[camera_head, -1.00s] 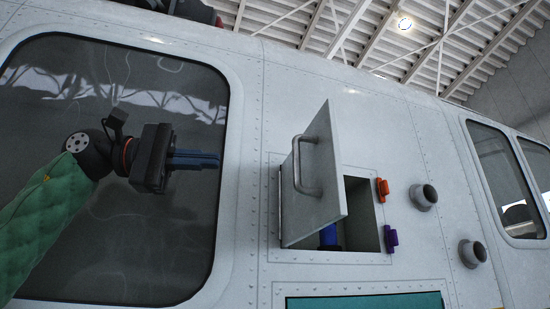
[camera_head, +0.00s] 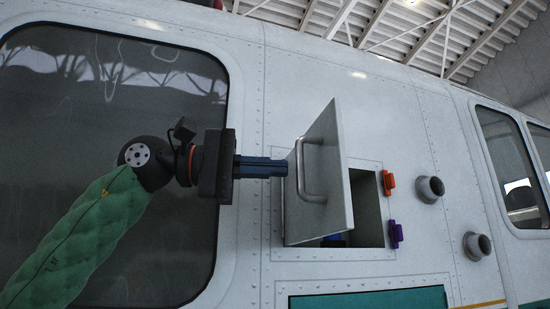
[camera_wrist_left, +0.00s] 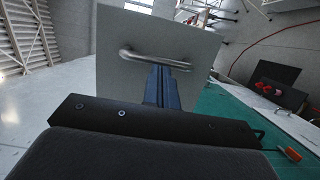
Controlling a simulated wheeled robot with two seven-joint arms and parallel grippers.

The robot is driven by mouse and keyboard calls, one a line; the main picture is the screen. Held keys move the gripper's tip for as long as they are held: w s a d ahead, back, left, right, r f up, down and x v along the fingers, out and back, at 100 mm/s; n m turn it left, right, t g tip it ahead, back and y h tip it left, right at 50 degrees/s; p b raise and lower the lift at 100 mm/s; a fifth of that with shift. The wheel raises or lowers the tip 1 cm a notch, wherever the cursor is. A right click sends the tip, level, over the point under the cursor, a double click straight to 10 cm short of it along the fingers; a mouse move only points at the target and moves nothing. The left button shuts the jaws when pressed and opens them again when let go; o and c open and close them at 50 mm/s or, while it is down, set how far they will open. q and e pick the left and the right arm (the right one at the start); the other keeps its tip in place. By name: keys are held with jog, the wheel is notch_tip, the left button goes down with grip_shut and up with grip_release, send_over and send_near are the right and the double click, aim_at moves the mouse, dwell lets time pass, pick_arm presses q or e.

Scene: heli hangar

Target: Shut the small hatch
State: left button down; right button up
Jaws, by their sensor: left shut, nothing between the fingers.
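The small hatch (camera_head: 330,175) is a pale grey panel with a metal bar handle (camera_head: 304,170). It stands open, hinged at its left edge, swung out from a rectangular recess (camera_head: 367,210) in the helicopter's side. A blue thing shows low inside the recess, mostly hidden by the panel. My left gripper (camera_head: 284,167) is shut and empty, its blue fingertips close to the hatch's outer face, left of the handle. In the left wrist view the hatch (camera_wrist_left: 130,75) fills the middle, with the fingers (camera_wrist_left: 160,85) by its handle (camera_wrist_left: 155,60). Whether they touch is unclear. My right gripper is not in view.
An orange latch (camera_head: 389,182) and a purple latch (camera_head: 396,234) sit right of the recess. Two round grey fittings (camera_head: 430,189) protrude farther right. A large dark window (camera_head: 90,110) lies behind my left arm. A teal panel (camera_head: 370,301) is below the recess.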

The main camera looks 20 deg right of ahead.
pick_arm(q)
jog(key=shift+s+d, duration=0.15)
jog(key=shift+d, duration=0.35)
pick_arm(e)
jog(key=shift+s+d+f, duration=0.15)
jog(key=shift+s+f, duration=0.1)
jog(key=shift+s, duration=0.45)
pick_arm(q)
jog(key=shift+d, duration=0.1)
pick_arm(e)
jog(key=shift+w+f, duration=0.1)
